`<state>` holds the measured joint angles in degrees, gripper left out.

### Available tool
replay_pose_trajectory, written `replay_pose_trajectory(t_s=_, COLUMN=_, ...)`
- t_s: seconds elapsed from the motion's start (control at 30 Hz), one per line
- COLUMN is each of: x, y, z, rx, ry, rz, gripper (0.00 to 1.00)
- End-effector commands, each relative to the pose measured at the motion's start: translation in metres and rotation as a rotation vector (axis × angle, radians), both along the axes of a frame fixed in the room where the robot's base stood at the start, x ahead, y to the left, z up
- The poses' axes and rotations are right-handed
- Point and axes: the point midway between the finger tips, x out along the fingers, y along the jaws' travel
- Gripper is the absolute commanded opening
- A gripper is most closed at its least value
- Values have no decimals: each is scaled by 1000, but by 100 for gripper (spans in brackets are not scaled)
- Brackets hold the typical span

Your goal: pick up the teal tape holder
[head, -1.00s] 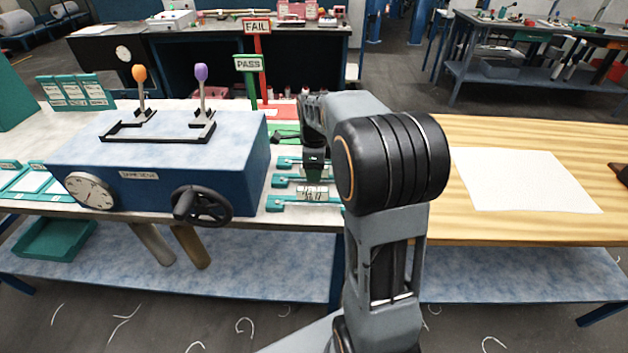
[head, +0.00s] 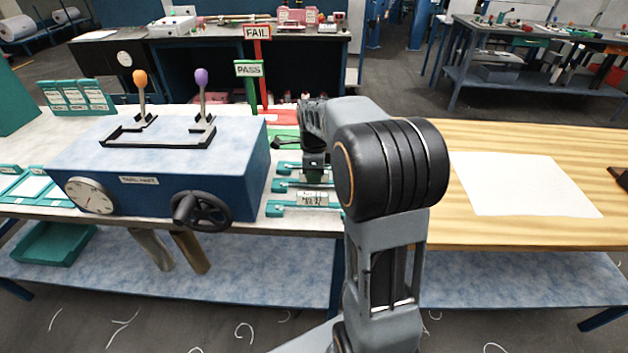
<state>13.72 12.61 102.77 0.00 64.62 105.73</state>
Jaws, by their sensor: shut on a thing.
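Several teal holders lie in a row on the white tabletop, right of the blue box. The nearest teal holder (head: 288,208) has a small label plate (head: 312,198) beside it. My gripper (head: 314,170) points down among the rear ones and is shut on a teal piece there, which I take as the teal tape holder (head: 288,167). The fingertips and the grip itself are too small and dark to make out. My forearm and its round joint hide the right ends of the holders. I cannot tell whether the held piece is clear of the table.
The blue box (head: 160,170) with a dial, handwheel and two levers stands close on the left. Behind are the green PASS sign (head: 249,69) and the red FAIL sign (head: 257,32). A white sheet (head: 525,184) lies on the wooden table at right, otherwise largely clear.

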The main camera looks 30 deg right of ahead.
Motion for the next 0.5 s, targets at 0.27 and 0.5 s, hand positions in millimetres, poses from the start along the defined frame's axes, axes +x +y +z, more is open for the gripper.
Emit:
replay_pose_trajectory(t_s=0.27, x=1, y=0, z=16, rx=-1, ry=-3, rz=0, gripper=0)
replay_pose_trajectory(t_s=0.5, x=-16, y=8, z=53, rx=-1, ry=-6, rz=0, gripper=0)
